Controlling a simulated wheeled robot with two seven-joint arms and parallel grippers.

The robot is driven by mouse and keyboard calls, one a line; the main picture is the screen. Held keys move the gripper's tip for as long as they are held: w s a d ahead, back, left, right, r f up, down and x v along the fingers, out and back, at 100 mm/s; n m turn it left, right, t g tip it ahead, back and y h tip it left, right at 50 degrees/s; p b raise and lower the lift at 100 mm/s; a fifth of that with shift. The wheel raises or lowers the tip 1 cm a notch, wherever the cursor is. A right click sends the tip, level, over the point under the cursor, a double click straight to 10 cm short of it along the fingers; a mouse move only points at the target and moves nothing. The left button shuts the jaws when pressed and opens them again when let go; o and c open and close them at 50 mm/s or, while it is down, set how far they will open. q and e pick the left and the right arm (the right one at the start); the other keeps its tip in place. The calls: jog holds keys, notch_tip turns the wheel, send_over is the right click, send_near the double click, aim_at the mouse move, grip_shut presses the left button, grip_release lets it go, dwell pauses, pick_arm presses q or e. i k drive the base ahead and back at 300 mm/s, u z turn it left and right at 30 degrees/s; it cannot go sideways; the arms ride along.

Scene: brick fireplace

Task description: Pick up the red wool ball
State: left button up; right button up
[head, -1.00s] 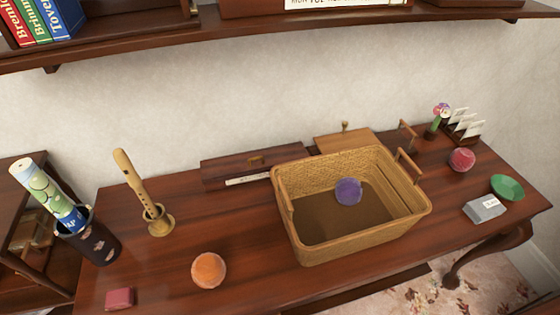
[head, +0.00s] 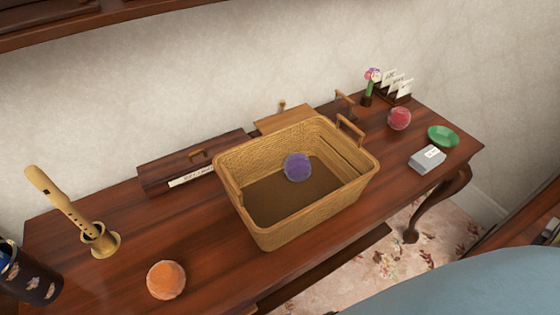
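The red wool ball (head: 399,118) lies on the wooden table (head: 205,235) toward its right end, in front of the card holder and left of the green dish. A wicker basket (head: 262,229) stands in the middle of the table with a purple ball (head: 298,167) inside it. An orange ball (head: 166,280) lies on the table at the front left. Neither of my grippers shows in the head view.
A green dish (head: 443,136) and a grey box (head: 427,159) are near the red ball. A flower pot (head: 367,100) and card holder (head: 398,95) stand behind it. A recorder (head: 62,203) stands at left. A shelf (head: 40,30) hangs above.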

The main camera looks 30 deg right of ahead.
aim_at(399, 118)
jog(key=z, duration=1.75)
jog(key=k, duration=0.5)
jog(key=z, duration=1.1)
jog(key=i, duration=2.65)
jog(key=u, duration=2.85)
